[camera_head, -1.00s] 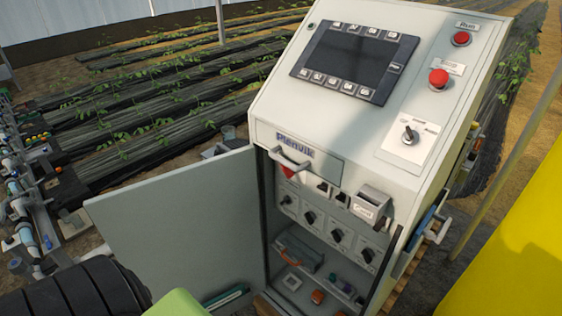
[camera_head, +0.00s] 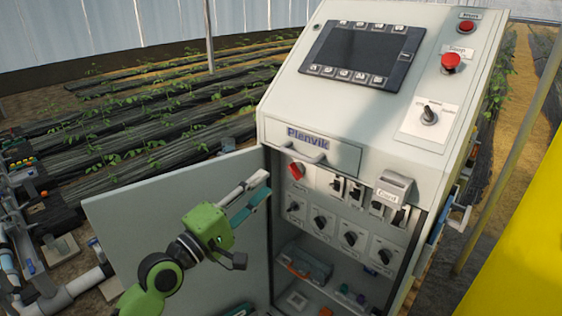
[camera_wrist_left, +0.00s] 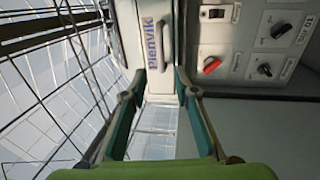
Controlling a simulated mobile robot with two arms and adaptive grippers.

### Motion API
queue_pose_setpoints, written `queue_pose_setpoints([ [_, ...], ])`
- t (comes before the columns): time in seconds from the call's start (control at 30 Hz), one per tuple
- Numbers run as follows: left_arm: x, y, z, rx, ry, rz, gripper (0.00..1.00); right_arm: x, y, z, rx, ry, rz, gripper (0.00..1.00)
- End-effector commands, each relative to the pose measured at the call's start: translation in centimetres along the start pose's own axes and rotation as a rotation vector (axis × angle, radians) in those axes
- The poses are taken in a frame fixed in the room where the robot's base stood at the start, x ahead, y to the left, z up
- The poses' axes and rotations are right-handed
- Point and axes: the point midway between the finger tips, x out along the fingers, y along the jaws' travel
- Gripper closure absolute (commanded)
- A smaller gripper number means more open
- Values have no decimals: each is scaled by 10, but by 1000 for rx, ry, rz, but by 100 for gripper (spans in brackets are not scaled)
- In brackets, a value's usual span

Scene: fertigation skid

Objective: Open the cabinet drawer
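The drawer (camera_head: 340,162) is a pale panel marked "Plenvik" with a bar handle (camera_head: 305,154), below the control panel of the white cabinet (camera_head: 385,105). Its front looks flush with the cabinet. My left gripper (camera_head: 264,185) is in front of the open cabinet door, left of and a little below the handle, apart from it. In the left wrist view my gripper's fingers (camera_wrist_left: 157,82) are spread and empty, with the drawer front (camera_wrist_left: 168,62) and its handle (camera_wrist_left: 138,42) ahead beyond the tips. My right gripper is not in view.
The cabinet door (camera_head: 150,215) stands open to the left. Pipes lie at the left, and something yellow (camera_head: 515,245) stands at the right.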

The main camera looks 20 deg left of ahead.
Motion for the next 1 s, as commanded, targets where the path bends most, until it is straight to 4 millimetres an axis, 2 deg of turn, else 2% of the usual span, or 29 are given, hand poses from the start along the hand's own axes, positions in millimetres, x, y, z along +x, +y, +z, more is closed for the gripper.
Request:
queue_pose_setpoints([
  [0.17, 20, 4, 0, -3, 0, 4, 73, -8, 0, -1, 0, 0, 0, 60],
  [0.6, 110, 3, 0, 0, 0, 2, 73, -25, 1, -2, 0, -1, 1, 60],
  [0.8, 131, 1, 0, 2, 0, 0, 73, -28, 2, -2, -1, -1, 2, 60],
  [1.0, 137, 0, 0, 2, 0, 0, 73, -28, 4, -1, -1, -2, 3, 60],
])
